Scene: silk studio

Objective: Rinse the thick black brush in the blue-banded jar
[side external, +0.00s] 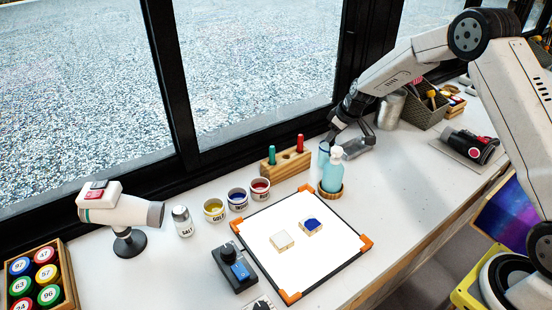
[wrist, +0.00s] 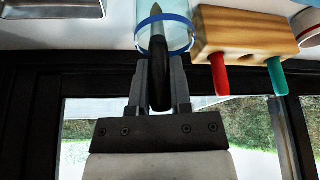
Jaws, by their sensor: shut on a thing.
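My gripper (wrist: 158,68) is shut on the thick black brush (wrist: 158,85), with one finger on each side of its handle. The brush's pointed tip overlaps the clear blue-banded jar (wrist: 180,21) in the wrist view. I cannot tell whether the tip is inside the jar or above it. In the side view my gripper (side external: 341,132) is above and right of the jar (side external: 323,152), which stands behind a pale blue bottle. The brush is hard to make out there.
A wooden block (side external: 289,165) holds red and green-handled brushes left of the jar. The pale blue bottle (side external: 332,174) stands close in front. Paint pots and a framed white board (side external: 270,222) are nearer. The window frame runs close behind.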

